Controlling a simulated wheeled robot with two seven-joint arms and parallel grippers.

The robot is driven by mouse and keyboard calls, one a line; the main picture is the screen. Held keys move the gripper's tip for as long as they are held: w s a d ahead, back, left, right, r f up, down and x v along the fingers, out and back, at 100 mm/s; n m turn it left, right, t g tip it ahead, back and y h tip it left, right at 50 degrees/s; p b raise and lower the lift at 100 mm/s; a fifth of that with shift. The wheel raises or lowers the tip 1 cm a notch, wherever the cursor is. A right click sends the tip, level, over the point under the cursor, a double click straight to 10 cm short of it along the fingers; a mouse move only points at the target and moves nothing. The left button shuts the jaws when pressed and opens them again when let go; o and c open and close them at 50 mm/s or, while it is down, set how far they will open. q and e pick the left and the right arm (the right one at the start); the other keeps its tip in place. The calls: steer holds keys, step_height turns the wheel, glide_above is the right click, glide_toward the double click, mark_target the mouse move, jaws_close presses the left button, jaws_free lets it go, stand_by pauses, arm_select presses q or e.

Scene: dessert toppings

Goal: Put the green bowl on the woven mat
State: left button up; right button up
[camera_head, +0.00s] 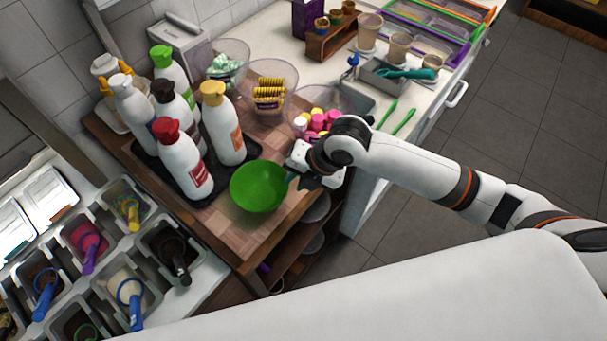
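The green bowl (257,187) is at or just above the woven mat (236,226), a brown checkered surface on the wooden counter. I cannot tell whether the bowl rests on it. The bowl looks empty. My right gripper (298,181) reaches in from the right, with its dark fingers at the bowl's right rim. Whether they are shut on the rim is too small to tell. My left gripper is not in view.
Several sauce bottles (224,123) stand in a dark tray left of the bowl. Clear bowls with yellow wafers (269,93) and pink and yellow pieces (318,120) are behind. Topping bins (126,206) line the lower left. The counter edge drops to shelves at the right.

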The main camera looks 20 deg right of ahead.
steer(key=v, duration=0.3)
steer(key=shift+s+r, duration=0.1)
steer(key=shift+r, duration=0.1)
stand_by(0.3)
